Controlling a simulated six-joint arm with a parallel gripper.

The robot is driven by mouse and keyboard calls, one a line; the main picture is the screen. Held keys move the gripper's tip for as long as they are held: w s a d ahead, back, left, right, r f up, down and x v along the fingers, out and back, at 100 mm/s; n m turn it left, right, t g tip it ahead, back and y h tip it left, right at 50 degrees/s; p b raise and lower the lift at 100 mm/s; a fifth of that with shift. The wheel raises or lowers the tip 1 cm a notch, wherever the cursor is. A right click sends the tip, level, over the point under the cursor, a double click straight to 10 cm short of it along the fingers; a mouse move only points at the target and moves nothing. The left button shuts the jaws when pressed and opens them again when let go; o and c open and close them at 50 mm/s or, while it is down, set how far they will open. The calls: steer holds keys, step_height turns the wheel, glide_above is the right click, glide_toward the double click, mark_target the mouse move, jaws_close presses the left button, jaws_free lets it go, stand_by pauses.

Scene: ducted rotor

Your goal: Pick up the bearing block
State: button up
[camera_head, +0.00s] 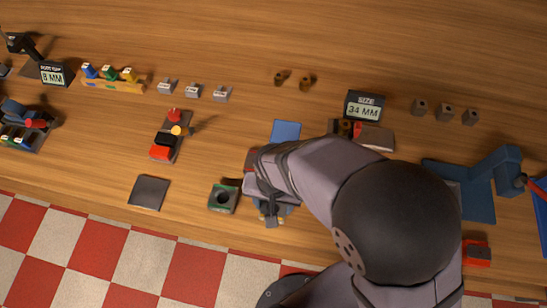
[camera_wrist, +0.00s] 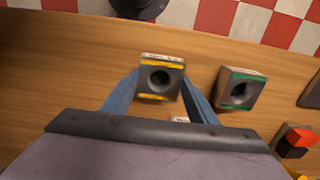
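A bearing block with yellow stripes (camera_wrist: 160,78) and a dark round bore stands between the two blue fingers of my gripper (camera_wrist: 160,88) in the wrist view. The fingertips lie close along its left and right sides. I cannot tell whether they press on it or stand slightly apart. A second bearing block with a green stripe (camera_wrist: 238,91) stands to the right, clear of the fingers. It also shows in the head view (camera_head: 223,198), left of my gripper (camera_head: 270,212). My arm and gripper hide most of the yellow-striped block in the head view.
A dark square pad (camera_head: 149,192) lies left of the green-striped block. A red and black fixture (camera_head: 167,137) stands behind it. A blue mat (camera_head: 286,130) lies behind my gripper. A blue clamp-like fixture (camera_head: 480,184) stands right. Bare wood lies around the blocks.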

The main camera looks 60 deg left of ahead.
steer(key=shift+r, duration=0.2)
step_height(320, 180, up, 10)
steer(key=b, duration=0.2)
steer(key=shift+f+b, duration=0.15)
steer(key=shift+b, duration=0.15)
steer(key=w+d+m, duration=0.2)
steer(key=w+d, duration=0.2)
steer(key=w, duration=0.5)
steer(key=w+d+f+m, duration=0.1)
steer(key=w+d, duration=0.3)
steer(key=w, duration=0.4)
steer(key=w+d+m, duration=0.2)
steer(key=w+d, duration=0.2)
steer(key=w, duration=0.5)
steer(key=w+d+m, duration=0.1)
steer(key=w+d, duration=0.2)
steer(key=d, duration=0.5)
steer(key=w+d+f+m, duration=0.1)
steer(key=w+d, duration=0.3)
steer(key=d, duration=0.5)
steer(key=w+d+m, duration=0.2)
steer(key=w+d, duration=0.2)
steer(key=d, duration=0.4)
steer(key=shift+w+d+f, duration=0.1)
steer(key=shift+d+f, duration=0.1)
steer(key=shift+d, duration=0.1)
